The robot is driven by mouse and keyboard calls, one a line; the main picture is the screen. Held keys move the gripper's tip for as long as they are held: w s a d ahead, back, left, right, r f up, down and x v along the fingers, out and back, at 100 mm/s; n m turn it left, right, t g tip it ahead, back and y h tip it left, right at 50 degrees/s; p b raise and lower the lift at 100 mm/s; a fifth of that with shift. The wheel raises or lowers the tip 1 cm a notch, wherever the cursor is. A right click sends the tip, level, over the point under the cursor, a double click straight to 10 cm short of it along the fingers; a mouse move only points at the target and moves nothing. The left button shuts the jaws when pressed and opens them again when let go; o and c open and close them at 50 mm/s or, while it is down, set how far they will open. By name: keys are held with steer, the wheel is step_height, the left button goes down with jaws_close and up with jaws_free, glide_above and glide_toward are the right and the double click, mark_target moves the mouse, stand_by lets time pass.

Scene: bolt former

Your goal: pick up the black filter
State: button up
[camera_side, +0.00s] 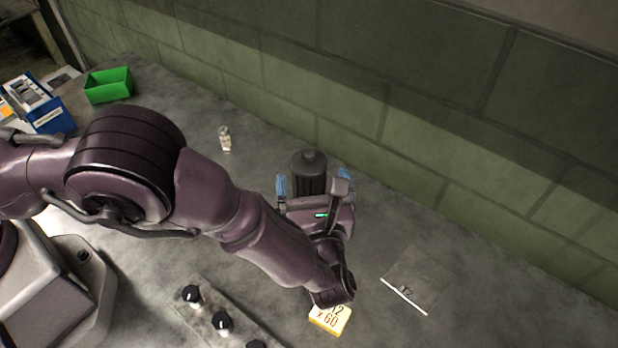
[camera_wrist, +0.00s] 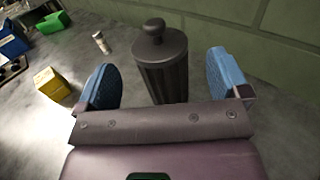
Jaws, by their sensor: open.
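The black filter (camera_side: 309,172) is a dark ribbed cylinder with a knob on top. It stands upright on the grey table near the wall. In the wrist view the filter (camera_wrist: 161,65) rises just beyond and between the two blue finger pads. My gripper (camera_side: 312,184) is open, with one blue finger on each side of the filter; it also shows in the wrist view (camera_wrist: 164,84). A gap shows between the filter and each pad in the wrist view. The lower part of the filter is hidden behind my gripper.
A small bottle (camera_side: 225,139) stands left of the filter. A green bin (camera_side: 108,85) and a blue box (camera_side: 45,108) are at the far left. A yellow box (camera_side: 330,319), a plate with black knobs (camera_side: 222,322) and a clear bag (camera_side: 418,278) lie nearer. The block wall runs close behind the filter.

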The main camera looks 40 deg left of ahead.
mark_target(309, 161)
steer(key=x, duration=0.4)
steer(key=shift+w+a, duration=0.2)
steer(key=c, duration=1)
steer(key=shift+r, duration=0.1)
steer(key=shift+c, duration=0.2)
